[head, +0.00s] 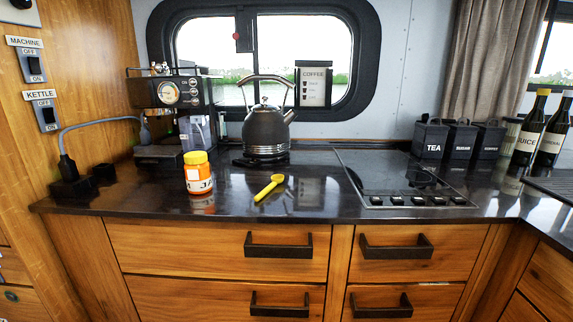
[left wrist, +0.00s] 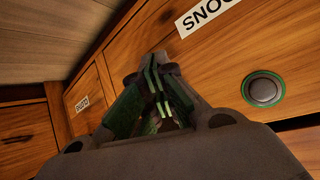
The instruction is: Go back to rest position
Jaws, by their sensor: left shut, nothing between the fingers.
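My left gripper (left wrist: 158,95) shows in the left wrist view. Its fingers are shut together with nothing between them. It is in front of wooden drawer fronts (left wrist: 240,55), one with a label partly reading "OONS" upside down. Whether it touches the wood I cannot tell. Neither gripper shows in the head view, and my right gripper is in no view.
The dark counter (head: 330,208) holds a jar (head: 198,172), a yellow scoop (head: 269,187), a coffee machine (head: 178,95), a kettle (head: 266,128), a cooktop (head: 395,176) and black canisters (head: 460,138). Drawers with dark handles (head: 278,245) face me. A round button (left wrist: 263,89) is near the gripper.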

